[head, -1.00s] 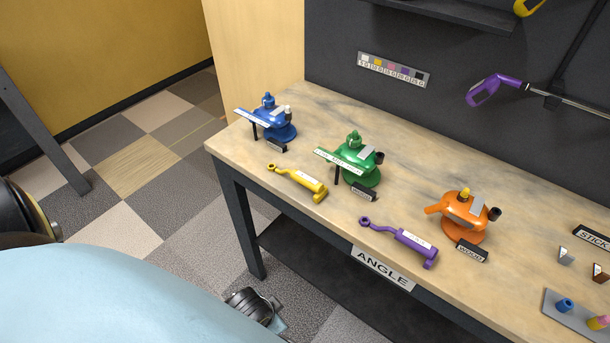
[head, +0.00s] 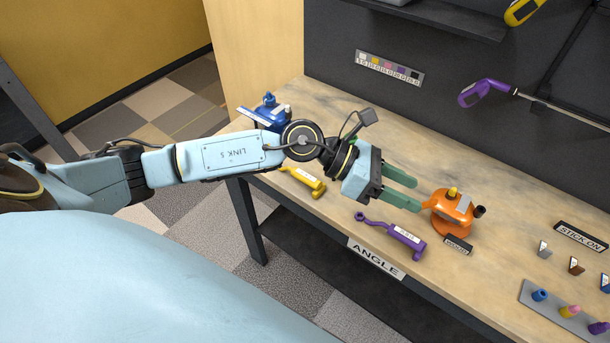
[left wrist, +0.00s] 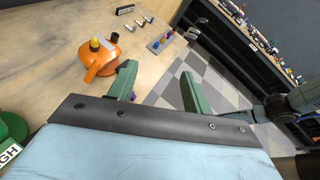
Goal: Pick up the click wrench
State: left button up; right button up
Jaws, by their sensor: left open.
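Two wrench-like tools with ring ends lie on the bench, and I cannot tell by name which is the click wrench. The yellow tool (head: 305,181) lies below my left forearm, partly covered by it. The purple tool (head: 393,234) lies near the front edge, below and beside my fingers in the head view. A small purple bit of it seems to show behind a finger in the left wrist view. My left gripper (head: 418,194) is open and empty above the bench, just left of the orange device (head: 453,213). Its fingers also show in the left wrist view (left wrist: 157,76).
A blue device (head: 268,108) stands at the back left; a green one (left wrist: 10,128) is hidden by my arm in the head view. A grey tray (head: 550,308) with coloured pieces lies front right. A purple-handled club (head: 485,92) hangs on the wall panel.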

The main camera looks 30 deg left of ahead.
pick_arm(q)
jog(key=w+a+f+m+g+y, duration=0.1)
jog(key=a+f+m+y, duration=0.15)
jog(key=a, duration=0.25)
jog(key=a+f+m+g+y, duration=0.1)
jog(key=a+f+m+y, duration=0.15)
jog(key=a+y, duration=0.2)
jog(key=m+y+p, duration=0.1)
jog(key=m+y, duration=0.1)
jog(key=y, duration=0.4)
send_near(304, 175)
jog(key=shift+y, duration=0.3)
jog(key=shift+w+d+f+p, duration=0.15)
jog(key=shift+w+f+p, duration=0.15)
jog(key=shift+f, duration=1.3)
jog(key=shift+w+d+f+p, duration=0.1)
jog(key=shift+w+f+p, duration=0.2)
jog(key=shift+f, duration=1.25)
jog(key=shift+w+d+f+p, duration=0.2)
jog(key=shift+f+p, duration=0.15)
jog(key=shift+f, duration=1.25)
jog(key=shift+c, duration=0.2)
